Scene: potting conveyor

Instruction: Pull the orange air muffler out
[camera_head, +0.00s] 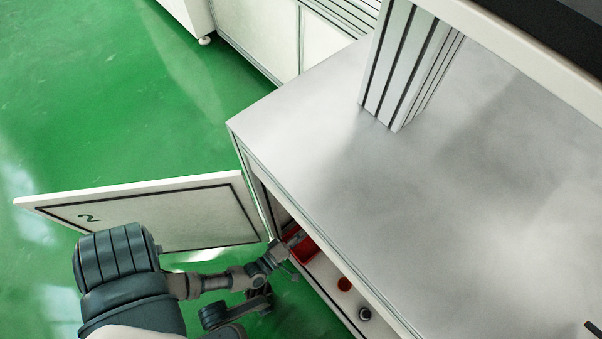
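A small orange-red round piece (344,284) sits inside the open cabinet, below the edge of the grey top. It may be the orange air muffler, but it is too small to be sure. My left arm comes in from the lower left. Its gripper (289,246) is at the cabinet opening, beside a red bin (306,249) and to the left of the orange-red piece, apart from it. The fingers are small and partly hidden against the bin, so I cannot tell whether they are open or hold anything. My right gripper is not in view.
A white cabinet door (200,212) marked 2 stands open to the left, behind my arm. A dark round fitting (364,314) is near the orange-red piece. The grey worktop (400,220) overhangs the opening and carries an aluminium post (408,65). Green floor is free at left.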

